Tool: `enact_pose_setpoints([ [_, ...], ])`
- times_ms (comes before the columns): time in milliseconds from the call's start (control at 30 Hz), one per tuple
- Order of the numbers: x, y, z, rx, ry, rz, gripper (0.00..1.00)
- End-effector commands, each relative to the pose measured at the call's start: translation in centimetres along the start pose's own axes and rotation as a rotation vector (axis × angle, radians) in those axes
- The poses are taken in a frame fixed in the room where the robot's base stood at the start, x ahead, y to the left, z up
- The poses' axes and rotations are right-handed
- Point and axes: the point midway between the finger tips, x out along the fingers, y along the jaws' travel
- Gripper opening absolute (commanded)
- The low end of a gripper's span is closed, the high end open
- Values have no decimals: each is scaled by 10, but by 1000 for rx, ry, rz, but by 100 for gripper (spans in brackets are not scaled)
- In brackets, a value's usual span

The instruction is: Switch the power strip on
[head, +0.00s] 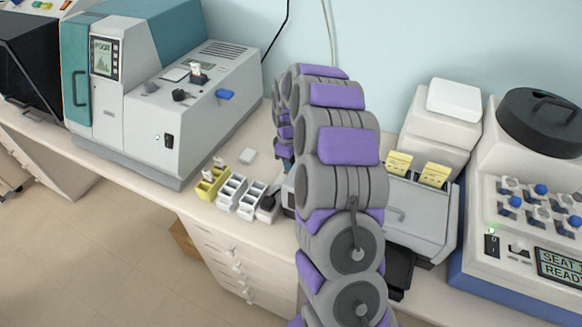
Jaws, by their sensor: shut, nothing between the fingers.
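I cannot make out the power strip for sure in the head view. A low white block (266,212) with a small dark piece (270,198) on it sits on the counter just left of my arm. I cannot tell whether it is part of the strip or something else. My grey and purple arm rises through the middle of the picture and bends down behind itself over the back of the counter. My gripper does not show; my own arm links hide that end.
A teal and white machine (190,110) stands at left on the counter (150,176). Yellow (212,183) and white trays (232,192) lie left of my arm. A grey device (420,215) with yellow blocks and a blue-based machine (520,265) stand at right.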

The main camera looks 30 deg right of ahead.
Motion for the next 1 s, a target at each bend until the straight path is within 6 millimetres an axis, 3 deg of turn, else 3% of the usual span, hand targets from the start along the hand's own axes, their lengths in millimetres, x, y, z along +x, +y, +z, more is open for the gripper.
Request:
enact_pose_setpoints([
  [1000,-69,0,0,0,1,1,0],
])
